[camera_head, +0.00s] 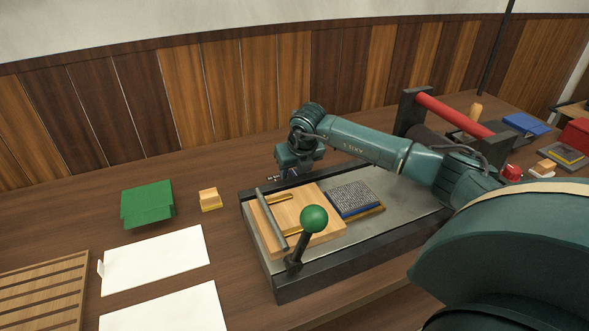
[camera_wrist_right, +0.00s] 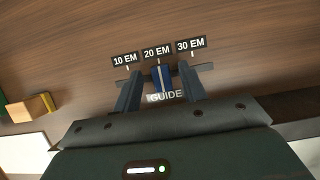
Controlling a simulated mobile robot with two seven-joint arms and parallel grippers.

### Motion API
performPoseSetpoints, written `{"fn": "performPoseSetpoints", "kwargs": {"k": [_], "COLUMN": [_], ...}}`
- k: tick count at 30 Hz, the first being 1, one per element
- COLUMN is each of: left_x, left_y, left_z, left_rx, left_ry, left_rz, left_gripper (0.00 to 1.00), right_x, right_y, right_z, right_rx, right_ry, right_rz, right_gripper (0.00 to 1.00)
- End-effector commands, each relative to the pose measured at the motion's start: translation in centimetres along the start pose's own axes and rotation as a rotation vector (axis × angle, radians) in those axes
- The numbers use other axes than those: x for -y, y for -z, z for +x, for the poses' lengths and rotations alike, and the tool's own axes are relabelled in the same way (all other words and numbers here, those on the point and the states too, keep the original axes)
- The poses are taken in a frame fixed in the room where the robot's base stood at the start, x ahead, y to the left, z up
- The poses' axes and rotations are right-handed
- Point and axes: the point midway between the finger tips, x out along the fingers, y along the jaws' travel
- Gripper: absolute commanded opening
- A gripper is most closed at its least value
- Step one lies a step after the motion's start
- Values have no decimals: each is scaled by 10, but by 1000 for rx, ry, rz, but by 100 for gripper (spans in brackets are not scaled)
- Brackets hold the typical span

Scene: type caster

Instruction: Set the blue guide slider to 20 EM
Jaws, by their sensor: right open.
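The blue guide slider (camera_wrist_right: 162,79) shows in the right wrist view on a dark rail, just below the 20 EM label (camera_wrist_right: 157,52). The 10 EM label (camera_wrist_right: 125,59) is to its left and the 30 EM label (camera_wrist_right: 190,45) to its right. A GUIDE label (camera_wrist_right: 164,97) lies below it. My right gripper (camera_wrist_right: 161,92) is open, with one finger on each side of the slider and a visible gap on both sides. In the head view my right gripper (camera_head: 298,172) is at the far edge of the press bed and hides most of the slider. My left gripper is not in view.
The metal press bed (camera_head: 400,210) carries a wooden block, a type block (camera_head: 355,199) and a green-knobbed lever (camera_head: 314,219). A red-handled roller (camera_head: 455,115) stands at right.

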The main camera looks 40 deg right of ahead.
Motion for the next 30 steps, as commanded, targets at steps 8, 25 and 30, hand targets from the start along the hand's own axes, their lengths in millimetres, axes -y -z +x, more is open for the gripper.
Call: {"fn": "performPoseSetpoints", "kwargs": {"k": [8, 25, 30], "left_x": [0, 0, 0], "left_y": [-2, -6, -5], "left_z": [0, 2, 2], "left_rx": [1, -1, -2], "left_ry": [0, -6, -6], "left_rz": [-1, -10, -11], "left_gripper": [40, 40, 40], "right_x": [0, 0, 0], "right_y": [0, 0, 0], "right_z": [-22, -126, -132], "right_rx": [2, 1, 1], "right_ry": [0, 0, 0], "right_rz": [-2, 0, 0], "right_gripper": [42, 42, 42]}}
